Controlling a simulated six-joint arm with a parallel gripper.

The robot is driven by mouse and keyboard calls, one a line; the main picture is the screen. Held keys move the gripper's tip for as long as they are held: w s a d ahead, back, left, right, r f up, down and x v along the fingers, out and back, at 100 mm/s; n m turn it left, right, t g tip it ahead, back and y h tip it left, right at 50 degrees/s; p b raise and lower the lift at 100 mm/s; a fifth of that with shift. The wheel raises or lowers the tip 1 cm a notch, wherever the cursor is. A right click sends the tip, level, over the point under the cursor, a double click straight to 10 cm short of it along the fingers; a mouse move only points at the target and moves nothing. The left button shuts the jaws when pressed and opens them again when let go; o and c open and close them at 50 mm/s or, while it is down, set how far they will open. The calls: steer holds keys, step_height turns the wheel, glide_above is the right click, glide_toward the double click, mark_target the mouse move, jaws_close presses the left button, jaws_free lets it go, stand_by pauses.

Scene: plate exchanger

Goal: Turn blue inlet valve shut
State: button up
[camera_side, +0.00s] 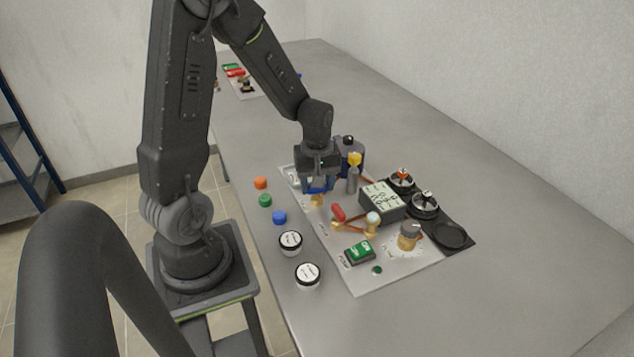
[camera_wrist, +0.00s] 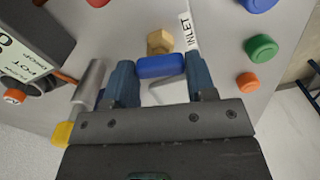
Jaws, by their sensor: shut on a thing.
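The blue inlet valve shows in the wrist view as a blue handle (camera_wrist: 161,66) beside a brass body (camera_wrist: 160,42). A white label reading INLET (camera_wrist: 188,32) lies next to it. My gripper (camera_wrist: 162,76) has one finger at each end of the blue handle and is shut on it. In the wrist view the handle lies level, running from finger to finger. In the side view my gripper (camera_side: 318,184) is low over the far left part of the panel, with the brass body (camera_side: 316,201) just below; the handle is mostly hidden by the fingers there.
A grey cylinder with a yellow top (camera_side: 354,165) stands close right of my gripper. A red-handled valve (camera_side: 338,212) and a grey meter box (camera_side: 380,199) are nearby. Orange (camera_side: 261,183), green (camera_side: 265,200) and blue (camera_side: 279,217) caps lie on the bench (camera_side: 500,290) to the left.

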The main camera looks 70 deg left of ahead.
steer(key=m, duration=0.4)
steer(key=shift+m, duration=0.3)
steer(key=m, duration=0.3)
steer(key=shift+m, duration=0.4)
steer(key=m, duration=0.3)
steer(key=shift+m, duration=2)
steer(key=o, duration=0.9)
steer(key=shift+o, duration=0.2)
step_height(320, 180, up, 14)
